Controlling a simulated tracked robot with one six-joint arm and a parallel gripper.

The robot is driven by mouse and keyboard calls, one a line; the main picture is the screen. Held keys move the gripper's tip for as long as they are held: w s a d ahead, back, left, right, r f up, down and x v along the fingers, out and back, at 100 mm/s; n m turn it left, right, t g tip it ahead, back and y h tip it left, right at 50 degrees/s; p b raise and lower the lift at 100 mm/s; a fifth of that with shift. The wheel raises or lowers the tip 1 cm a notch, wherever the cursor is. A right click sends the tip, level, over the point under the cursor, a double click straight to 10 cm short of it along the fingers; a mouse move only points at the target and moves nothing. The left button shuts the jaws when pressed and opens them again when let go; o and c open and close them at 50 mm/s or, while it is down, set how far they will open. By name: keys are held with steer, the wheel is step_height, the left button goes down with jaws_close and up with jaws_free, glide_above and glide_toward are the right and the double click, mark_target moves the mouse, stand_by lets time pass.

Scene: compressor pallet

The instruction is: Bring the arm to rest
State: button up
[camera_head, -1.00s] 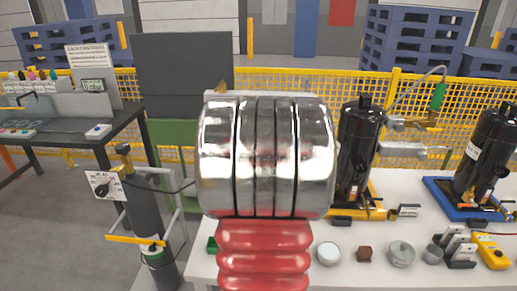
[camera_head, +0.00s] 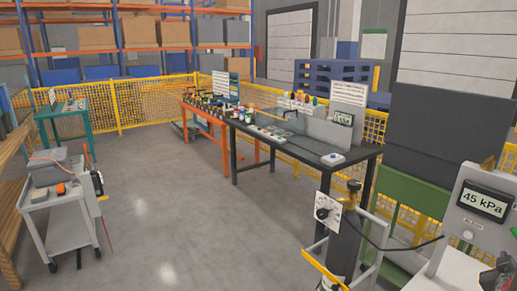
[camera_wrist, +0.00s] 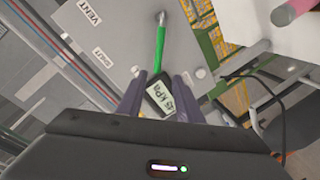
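My gripper (camera_wrist: 160,80) shows in the wrist view with its two dark fingers apart and nothing seen held between them. Beyond the fingers is a grey panel (camera_wrist: 120,45) marked VENT and SHUT. A green bar (camera_wrist: 160,45) stands out in front of the panel, just past the fingertips; I cannot tell whether they touch it. A display (camera_wrist: 166,104) reading 45 kPa shows between the fingers. In the head view the display (camera_head: 487,203) is at the right edge. My arm is not clearly seen in the head view.
A dark workbench (camera_head: 320,150) and an orange bench (camera_head: 200,110) stand behind. A grey cart (camera_head: 62,205) is at left. The middle floor is open.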

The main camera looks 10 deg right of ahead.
steer(key=s+a+f+m+g+y, duration=0.3)
steer(key=a+f+y, duration=0.1)
steer(key=f, duration=0.5)
steer(key=w+a+f+m+y, duration=0.1)
steer(key=a+f+y, duration=0.15)
steer(key=a, duration=0.55)
steer(key=a+r+n+y, duration=0.2)
steer(key=a+r, duration=0.1)
steer(key=a, duration=1.1)
steer(key=a+r+n+y, duration=0.2)
steer(key=a+r+y, duration=0.1)
steer(key=a, duration=1.2)
steer(key=a+r+n+y, duration=0.2)
steer(key=a+r, duration=0.2)
steer(key=a, duration=1)
steer(key=shift+a+r, duration=0.15)
steer(key=shift+a, duration=0.15)
